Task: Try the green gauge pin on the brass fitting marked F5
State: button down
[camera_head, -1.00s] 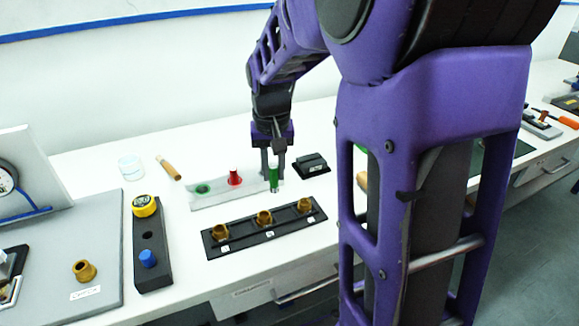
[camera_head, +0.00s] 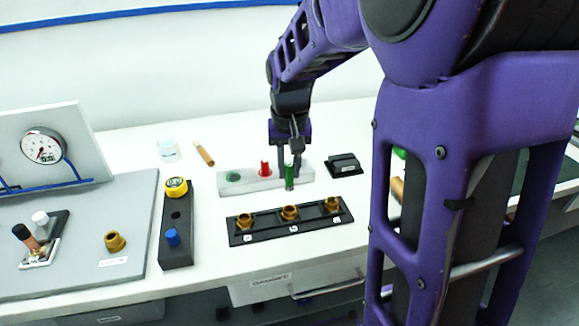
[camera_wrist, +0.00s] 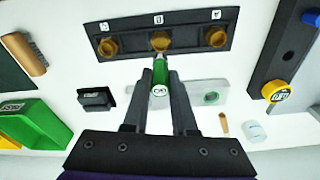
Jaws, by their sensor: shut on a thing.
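My gripper (camera_head: 287,168) is shut on the green gauge pin (camera_head: 289,178), held upright above the bench. In the wrist view the pin (camera_wrist: 159,76) stands between my fingers, its marked round end facing the camera. A black strip (camera_head: 268,222) in front holds three brass fittings: left (camera_head: 245,221), middle (camera_head: 290,213) and right (camera_head: 332,205). The pale pin block (camera_head: 350,176) has an empty green-ringed spot (camera_head: 233,177) and a red pin (camera_head: 265,168).
A dark block with a yellow-topped gauge (camera_head: 176,187) and blue plug (camera_head: 172,237) stands left of the strip. Farther left, a grey board (camera_head: 70,280) bears another brass fitting (camera_head: 115,242). A black box (camera_head: 344,165) sits right of the pin block.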

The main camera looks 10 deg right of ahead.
aim_at(289, 184)
jog(key=shift+f+b, duration=1.85)
jog(key=shift+f, duration=0.9)
jog(key=shift+f+b, duration=0.75)
jog(key=shift+f, duration=0.55)
jog(key=shift+r, duration=0.25)
dwell(0.4)
jog(key=shift+r+p, duration=1)
jog(key=shift+r, duration=0.1)
notch_tip(289, 184, up, 3)
jog(key=p, duration=0.2)
jog(key=shift+r+p, duration=0.1)
jog(key=shift+p, duration=0.25)
jog(key=shift+r+p, duration=0.55)
jog(key=shift+r, duration=0.75)
